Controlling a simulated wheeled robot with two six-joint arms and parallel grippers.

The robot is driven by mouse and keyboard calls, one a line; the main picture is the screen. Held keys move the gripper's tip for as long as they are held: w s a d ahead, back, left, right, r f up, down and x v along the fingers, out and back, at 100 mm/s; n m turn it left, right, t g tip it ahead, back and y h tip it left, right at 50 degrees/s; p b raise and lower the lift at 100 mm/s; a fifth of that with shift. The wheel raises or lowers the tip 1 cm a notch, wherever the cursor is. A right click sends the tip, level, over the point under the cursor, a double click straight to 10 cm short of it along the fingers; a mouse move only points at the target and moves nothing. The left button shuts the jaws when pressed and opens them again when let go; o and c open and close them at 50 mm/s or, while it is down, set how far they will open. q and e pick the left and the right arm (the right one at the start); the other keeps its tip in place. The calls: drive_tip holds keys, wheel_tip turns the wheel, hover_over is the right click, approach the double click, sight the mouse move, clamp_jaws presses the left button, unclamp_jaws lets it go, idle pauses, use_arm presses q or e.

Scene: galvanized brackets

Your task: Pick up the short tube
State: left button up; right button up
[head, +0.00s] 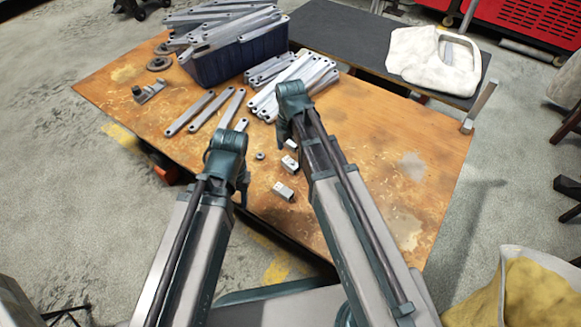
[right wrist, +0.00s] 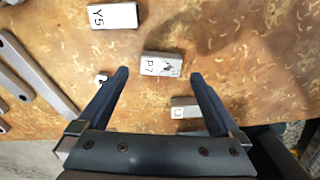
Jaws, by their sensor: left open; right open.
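The short tube looks to be the small grey ring-like piece (head: 260,156) on the wooden table (head: 400,150), left of the small blocks. A small pale piece, likely the same tube (right wrist: 101,78), lies just left of the left finger in the right wrist view. My right gripper (right wrist: 160,73) is open and empty above the table, its fingertips on either side of the block marked P7 (right wrist: 152,65) in the picture. In the head view its fingers are hidden by my arm. Of my left gripper (head: 243,188) only a dark part shows beside the left arm; its fingers are hidden.
A block marked Y5 (right wrist: 113,16) and a third block (right wrist: 186,108) lie near P7. Long flat bars (head: 200,110) lie to the left. A blue bin (head: 225,65) heaped with bars stands at the back. The table's right part is clear.

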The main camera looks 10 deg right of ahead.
sight(290, 162)
wheel_tip(290, 162, down, 4)
drive_tip(key=b, duration=0.3)
drive_tip(key=shift+s+f+b, duration=0.1)
drive_tip(key=shift+f+b, duration=0.1)
drive_tip(key=shift+b, duration=0.15)
drive_tip(key=shift+r, duration=0.1)
drive_tip(key=c, duration=1.3)
wheel_tip(290, 162, up, 10)
drive_tip(key=p, duration=1)
drive_tip(key=shift+a, duration=0.1)
